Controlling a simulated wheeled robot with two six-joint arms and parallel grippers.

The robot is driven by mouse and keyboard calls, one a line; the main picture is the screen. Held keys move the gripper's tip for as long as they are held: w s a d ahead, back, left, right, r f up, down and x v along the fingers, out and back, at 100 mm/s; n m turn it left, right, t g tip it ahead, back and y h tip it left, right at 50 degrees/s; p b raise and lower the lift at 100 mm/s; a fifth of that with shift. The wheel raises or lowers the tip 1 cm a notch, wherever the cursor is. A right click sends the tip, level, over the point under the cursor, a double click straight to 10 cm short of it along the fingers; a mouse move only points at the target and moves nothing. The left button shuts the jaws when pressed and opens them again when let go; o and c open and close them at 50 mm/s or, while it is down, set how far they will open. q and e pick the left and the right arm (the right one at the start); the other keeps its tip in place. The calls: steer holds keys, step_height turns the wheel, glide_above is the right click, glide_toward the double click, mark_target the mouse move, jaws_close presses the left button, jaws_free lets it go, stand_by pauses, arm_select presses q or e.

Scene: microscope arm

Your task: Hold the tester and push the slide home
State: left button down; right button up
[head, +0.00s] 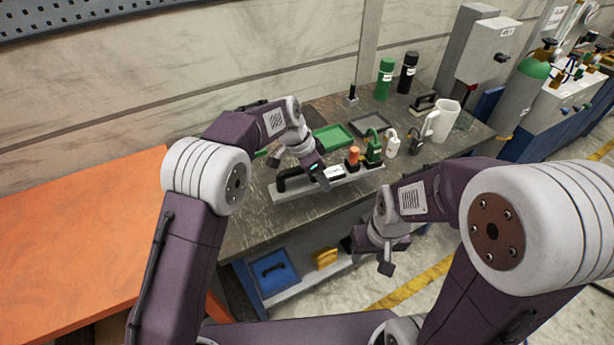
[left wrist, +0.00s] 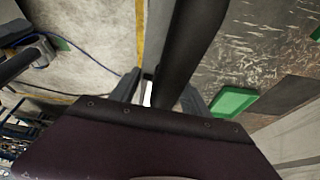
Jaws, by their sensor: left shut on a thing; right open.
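What I take to be the tester is a long pale grey bar (head: 345,182) with a black handle-like part (head: 291,181) at its left end, lying along the workbench's front part. A small white block (head: 336,171) shows on it, beside my left gripper; I cannot tell which part is the slide. My left gripper (head: 320,181) is shut on the tester from above. In the left wrist view a thick dark rod (left wrist: 188,50) runs down to the fingers, which hide the grip point. My right gripper (head: 370,255) is open and empty, in front of the bench edge and below its top.
Green (head: 333,138) and grey trays (head: 370,123) lie behind. A blue bin (head: 273,271) sits below.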

arm_select(q)
steer(key=shift+s+d+r, duration=0.1)
steer(key=shift+d+r, duration=0.15)
steer(key=shift+r, duration=0.05)
steer(key=shift+w+a+f+b, duration=0.45)
steer(key=shift+w+a+f, duration=0.05)
steer(key=shift+a+f, duration=0.35)
steer(key=shift+w+a+f+b, duration=0.45)
steer(key=shift+a+f+b, duration=0.05)
steer(key=shift+a+f, duration=0.35)
steer(key=shift+w+a+f+b, duration=0.45)
steer(key=shift+w+a+f, duration=0.05)
steer(key=shift+a+f, duration=0.35)
steer(key=shift+w+a+f+b, duration=0.3)
steer(key=shift+w+a+f, duration=0.2)
steer(key=shift+a+f, duration=0.35)
steer(key=shift+w+a+f+b, duration=0.3)
steer(key=shift+w+a+f, duration=0.15)
steer(key=shift+a+f, duration=0.35)
steer(key=shift+w+a+f+b, duration=0.3)
steer(key=shift+w+a+f, duration=0.2)
steer(key=shift+a+f, duration=0.3)
steer(key=shift+a+f+b, duration=0.1)
steer(key=shift+f+b, duration=0.3)
steer(key=shift+f, duration=0.05)
steer(key=shift+f, duration=0.1)
steer(key=shift+s, duration=0.1)
